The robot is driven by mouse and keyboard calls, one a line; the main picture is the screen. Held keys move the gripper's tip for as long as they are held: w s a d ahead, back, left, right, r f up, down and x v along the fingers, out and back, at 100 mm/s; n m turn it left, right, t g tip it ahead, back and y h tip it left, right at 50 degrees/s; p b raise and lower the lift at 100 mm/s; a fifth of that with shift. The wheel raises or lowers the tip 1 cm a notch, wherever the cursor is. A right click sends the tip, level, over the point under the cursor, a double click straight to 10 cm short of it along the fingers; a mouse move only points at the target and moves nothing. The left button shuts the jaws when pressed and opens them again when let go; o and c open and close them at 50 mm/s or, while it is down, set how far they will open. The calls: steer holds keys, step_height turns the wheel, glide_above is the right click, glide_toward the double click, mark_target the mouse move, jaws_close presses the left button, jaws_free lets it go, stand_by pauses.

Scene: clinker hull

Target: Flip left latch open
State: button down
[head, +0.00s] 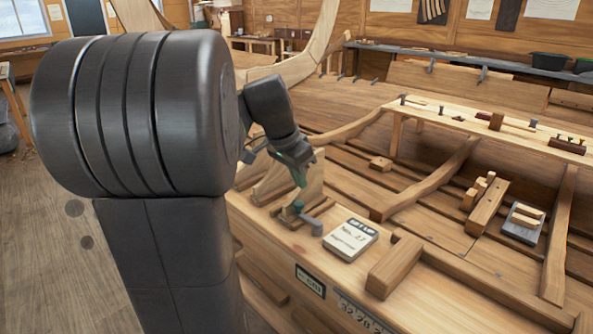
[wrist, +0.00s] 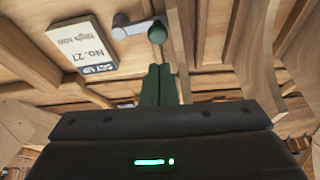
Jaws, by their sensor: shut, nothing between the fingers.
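A small grey latch lever (head: 308,219) with a rounded end sits on the light wooden ledge (head: 270,232) at the centre of the head view. It also shows at the top of the wrist view (wrist: 136,29), beside a round knob. My gripper (head: 301,178) points down just above the latch in the head view. Its green fingers (wrist: 159,72) are together and empty, with the tips just below the knob in the wrist view. I cannot tell whether they touch it. Only this one latch is clearly visible.
A white printed card (head: 348,240) lies right of the latch, and it shows in the wrist view (wrist: 83,45). A wooden block (head: 394,268) stands farther right. Curved ribs (head: 430,183) and a plank with pegs (head: 490,123) lie beyond. My arm covers the left side.

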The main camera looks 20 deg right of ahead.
steer(key=x, duration=0.5)
steer(key=shift+d+f, duration=0.1)
steer(key=shift+f, duration=0.1)
